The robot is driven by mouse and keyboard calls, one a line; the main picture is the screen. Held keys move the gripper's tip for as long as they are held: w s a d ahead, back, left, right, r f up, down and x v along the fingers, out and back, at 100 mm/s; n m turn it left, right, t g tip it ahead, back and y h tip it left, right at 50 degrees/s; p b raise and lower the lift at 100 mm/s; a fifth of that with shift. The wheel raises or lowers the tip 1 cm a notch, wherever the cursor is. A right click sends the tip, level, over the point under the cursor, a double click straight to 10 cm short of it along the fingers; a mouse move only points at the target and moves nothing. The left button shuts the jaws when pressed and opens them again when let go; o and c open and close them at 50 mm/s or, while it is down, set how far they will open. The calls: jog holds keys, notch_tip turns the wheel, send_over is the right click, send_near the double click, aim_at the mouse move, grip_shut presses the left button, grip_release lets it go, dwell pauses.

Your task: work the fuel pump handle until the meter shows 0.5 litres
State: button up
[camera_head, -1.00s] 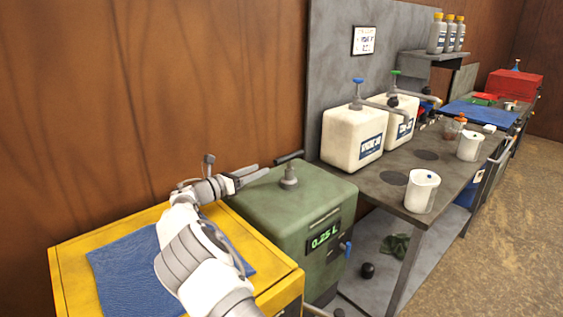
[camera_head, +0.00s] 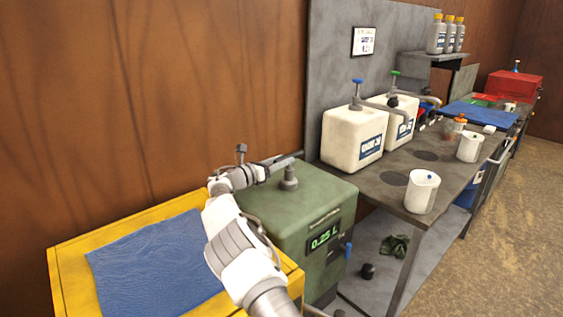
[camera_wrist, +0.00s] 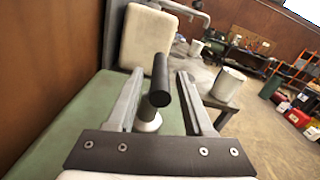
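The green fuel pump box (camera_head: 300,215) stands left of the bench, and its meter (camera_head: 324,236) reads 0.25 L. A grey stub (camera_head: 289,178) rises from its top and carries the pump handle. In the wrist view the handle (camera_wrist: 161,80) is a dark bar with a round end, standing between the two fingers of my gripper (camera_wrist: 157,88). The fingers are apart, with a gap on each side of the bar. In the head view my gripper (camera_head: 280,161) is above the box at the handle, which it mostly hides.
A yellow cabinet (camera_head: 70,268) with a blue cloth (camera_head: 150,265) stands below my arm. White jugs with pumps (camera_head: 352,140) and a white cup (camera_head: 421,191) stand on the grey bench (camera_head: 385,185) to the right. A wooden wall is behind.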

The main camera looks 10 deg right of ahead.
grip_shut()
dwell(1.2)
